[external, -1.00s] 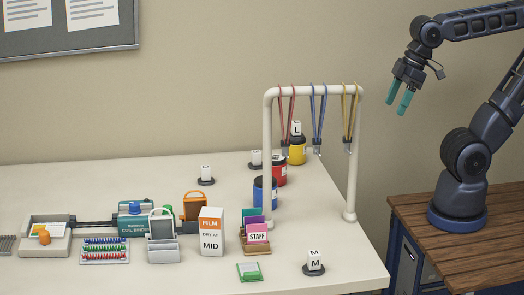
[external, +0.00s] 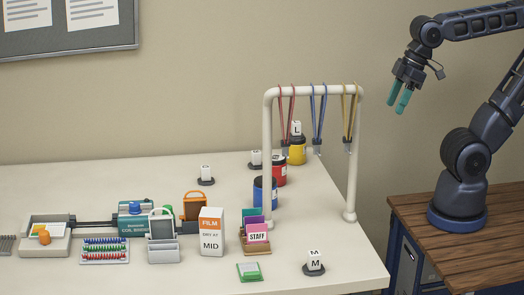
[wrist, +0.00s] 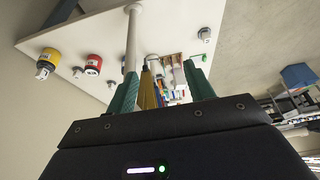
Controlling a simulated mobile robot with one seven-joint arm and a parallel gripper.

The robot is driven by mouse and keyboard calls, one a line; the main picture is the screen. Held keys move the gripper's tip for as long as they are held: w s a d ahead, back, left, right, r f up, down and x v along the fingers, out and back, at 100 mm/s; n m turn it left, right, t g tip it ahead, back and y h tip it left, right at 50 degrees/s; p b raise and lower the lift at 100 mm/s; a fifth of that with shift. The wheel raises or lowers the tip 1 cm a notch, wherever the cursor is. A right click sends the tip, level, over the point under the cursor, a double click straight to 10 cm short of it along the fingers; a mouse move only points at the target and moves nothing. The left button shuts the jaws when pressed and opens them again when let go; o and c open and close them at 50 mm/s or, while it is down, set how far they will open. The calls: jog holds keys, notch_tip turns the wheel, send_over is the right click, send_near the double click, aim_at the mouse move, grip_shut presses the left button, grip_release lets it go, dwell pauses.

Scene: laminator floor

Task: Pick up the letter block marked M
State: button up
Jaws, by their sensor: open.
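The letter block marked M (external: 315,259) is a small white cube with a black M on its faces. It sits upright on a small dark round stand near the front right corner of the table. In the wrist view a small white block on a dark base (wrist: 204,34), likely the same one, shows near the table edge. My gripper (external: 404,98) is open and empty, with teal fingers pointing down. It is high up, to the right of the table and well above the block. In the wrist view its fingers (wrist: 160,90) stand apart.
A white rail frame (external: 315,91) hung with red, blue and yellow lanyards stands between my gripper and the table's middle. Other letter blocks stand behind, one marked L (external: 296,128) on a yellow pot. A card holder (external: 257,247) and green pad (external: 249,272) lie left of the M block.

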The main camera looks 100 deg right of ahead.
jog(key=shift+w, duration=0.1)
jog(key=n+g, duration=0.5)
jog(key=n, duration=1.3)
send_over(314, 252)
notch_tip(314, 252, down, 23)
jog(key=shift+a+f, duration=0.1)
jog(key=shift+f, duration=5)
grip_shut()
